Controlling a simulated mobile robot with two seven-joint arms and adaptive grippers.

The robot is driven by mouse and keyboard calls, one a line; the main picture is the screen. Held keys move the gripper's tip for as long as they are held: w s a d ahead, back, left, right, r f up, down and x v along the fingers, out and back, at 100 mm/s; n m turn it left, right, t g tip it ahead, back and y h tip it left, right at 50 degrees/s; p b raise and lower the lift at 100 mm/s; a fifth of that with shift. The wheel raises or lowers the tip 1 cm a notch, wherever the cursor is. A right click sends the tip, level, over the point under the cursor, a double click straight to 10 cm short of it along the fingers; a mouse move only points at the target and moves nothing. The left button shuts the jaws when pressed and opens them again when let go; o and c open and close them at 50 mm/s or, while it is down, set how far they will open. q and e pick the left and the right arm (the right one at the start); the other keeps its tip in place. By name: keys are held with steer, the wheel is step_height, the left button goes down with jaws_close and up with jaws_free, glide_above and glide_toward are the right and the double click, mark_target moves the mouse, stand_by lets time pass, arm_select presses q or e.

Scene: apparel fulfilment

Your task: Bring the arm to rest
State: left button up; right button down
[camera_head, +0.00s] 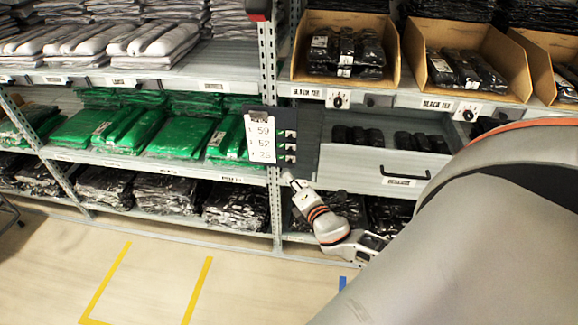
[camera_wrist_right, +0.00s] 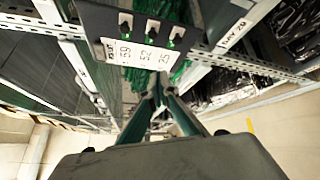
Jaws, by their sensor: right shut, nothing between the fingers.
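My right arm (camera_head: 470,225) comes in from the right of the head view and reaches toward the shelf rack. Its gripper (camera_head: 288,176) is just below a dark panel (camera_head: 305,133) with a white number label and several small switches. In the right wrist view, the gripper's two fingers (camera_wrist_right: 161,84) meet at the tips, with nothing between them. The panel (camera_wrist_right: 100,22) is beyond and above the fingertips there; I cannot tell whether they touch it. My left gripper is not in view.
A shelf post (camera_head: 268,60) stands behind the panel. Green packaged garments (camera_head: 85,128) lie on the left middle shelf. Cardboard bins (camera_head: 416,55) with black packs stand at upper right, above a grey drawer (camera_head: 400,182). The floor (camera_head: 150,270) at lower left is clear, with yellow tape lines.

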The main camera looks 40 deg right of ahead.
arm_select(q)
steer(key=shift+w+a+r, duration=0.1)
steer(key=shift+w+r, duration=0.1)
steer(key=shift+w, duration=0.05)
steer(key=p, duration=0.1)
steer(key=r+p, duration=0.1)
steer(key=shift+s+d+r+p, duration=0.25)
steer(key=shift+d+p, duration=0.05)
steer(key=shift+p, duration=0.05)
arm_select(e)
steer(key=s+a+f+m+g+y, duration=0.1)
steer(key=s+a+f+m+y, duration=0.1)
steer(key=s+a+f+m, duration=0.2)
steer(key=s+a+f+m+g+y, duration=0.2)
steer(key=s+a+f+m, duration=0.2)
steer(key=s+a, duration=0.6)
steer(key=s+a+f+m+g+y, duration=0.2)
steer(key=s+a+f+m+y, duration=0.1)
steer(key=s+a+m, duration=0.4)
steer(key=a, duration=0.3)
steer(key=shift+s+f, duration=0.3)
steer(key=shift+f, duration=0.1)
